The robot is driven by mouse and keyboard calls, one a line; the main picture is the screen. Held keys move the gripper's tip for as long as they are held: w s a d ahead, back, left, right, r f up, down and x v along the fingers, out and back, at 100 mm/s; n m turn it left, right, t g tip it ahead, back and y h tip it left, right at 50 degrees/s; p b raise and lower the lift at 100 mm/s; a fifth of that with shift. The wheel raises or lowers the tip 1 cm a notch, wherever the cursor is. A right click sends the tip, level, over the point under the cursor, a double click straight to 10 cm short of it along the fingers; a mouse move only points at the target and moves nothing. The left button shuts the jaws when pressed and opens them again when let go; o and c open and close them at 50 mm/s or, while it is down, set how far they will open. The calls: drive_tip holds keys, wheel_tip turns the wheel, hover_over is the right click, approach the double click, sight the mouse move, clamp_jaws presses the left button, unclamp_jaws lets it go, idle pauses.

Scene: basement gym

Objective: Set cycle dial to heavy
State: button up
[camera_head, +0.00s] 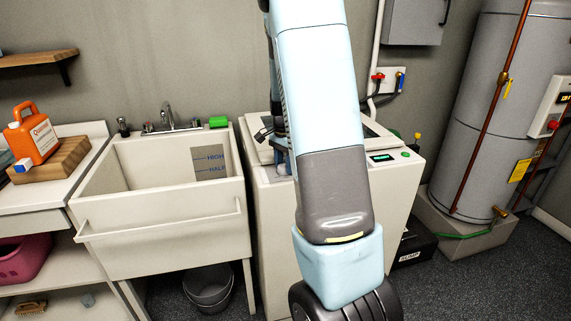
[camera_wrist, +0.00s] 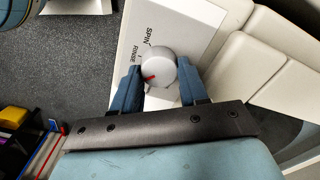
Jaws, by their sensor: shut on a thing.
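The cycle dial (camera_wrist: 158,66) is a round light-grey knob with a red mark, on the washer's pale panel. In the wrist view the red mark lies at its lower left. The words SPIN and RINSE are printed beside it; I see no HEAVY label. My gripper (camera_wrist: 161,79) has its blue fingers on either side of the dial and is shut on it. In the head view the white washer (camera_head: 272,222) stands behind my arm, which hides the dial there. A small green display (camera_head: 382,157) shows on the washer's top right.
A utility sink (camera_head: 160,229) stands left of the washer, with a black bucket (camera_head: 209,288) below. An orange detergent jug (camera_head: 34,135) is on the left counter. A water heater (camera_head: 509,100) and a black sump box (camera_head: 414,242) are at the right.

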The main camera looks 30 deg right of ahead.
drive_tip(key=shift+d, duration=0.15)
drive_tip(key=o, duration=0.8)
drive_tip(key=shift+o, duration=1.3)
wheel_tip(320, 180, up, 14)
drive_tip(key=shift+f, duration=0.15)
